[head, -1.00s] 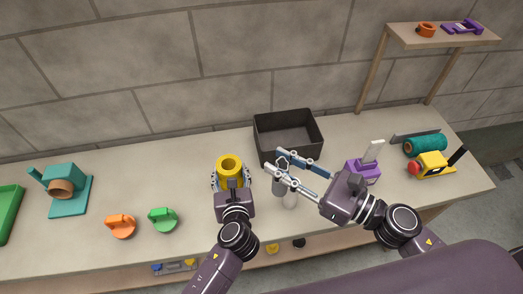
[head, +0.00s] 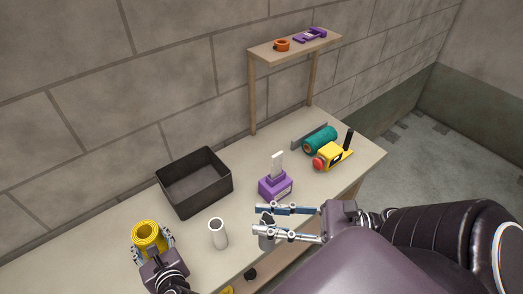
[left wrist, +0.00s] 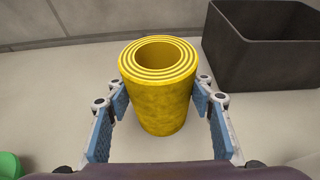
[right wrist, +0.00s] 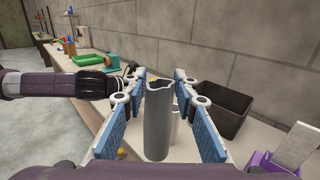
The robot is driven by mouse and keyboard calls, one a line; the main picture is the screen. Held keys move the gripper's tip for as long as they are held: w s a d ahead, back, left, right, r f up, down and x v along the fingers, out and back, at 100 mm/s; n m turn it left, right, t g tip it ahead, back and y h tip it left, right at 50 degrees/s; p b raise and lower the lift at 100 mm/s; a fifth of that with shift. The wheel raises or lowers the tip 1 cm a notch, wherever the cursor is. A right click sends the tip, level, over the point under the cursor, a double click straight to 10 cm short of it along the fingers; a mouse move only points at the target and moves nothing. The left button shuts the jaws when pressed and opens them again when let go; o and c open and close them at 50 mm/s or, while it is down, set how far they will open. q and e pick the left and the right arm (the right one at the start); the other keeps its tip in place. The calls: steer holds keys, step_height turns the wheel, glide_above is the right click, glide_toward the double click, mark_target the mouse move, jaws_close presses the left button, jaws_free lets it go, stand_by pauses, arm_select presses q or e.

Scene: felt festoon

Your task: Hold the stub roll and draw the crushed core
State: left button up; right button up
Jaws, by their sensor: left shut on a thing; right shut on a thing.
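The yellow stub roll (head: 149,234) stands upright on the table at the lower left of the head view. My left gripper (head: 153,252) is shut around its sides. In the left wrist view the roll (left wrist: 157,95) shows layered rings around an open, empty-looking hole. My right gripper (head: 262,222) is shut on the grey crushed core (right wrist: 158,125) and holds it near the table's front edge, apart from the roll. The core's top rim is dented and uneven in the right wrist view. In the head view the fingers partly hide the core (head: 267,228).
A pale tube (head: 218,235) stands upright between the roll and my right gripper. A dark open box (head: 203,200) stands behind it. A purple block with a pale upright (head: 275,188), a teal roll (head: 320,140) and a yellow tool (head: 334,155) stand further right. A raised shelf (head: 290,46) is behind.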

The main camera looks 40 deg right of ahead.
arm_select(q)
steer(key=o, duration=1.4)
steer(key=v, duration=1.2)
steer(key=shift+f, duration=0.1)
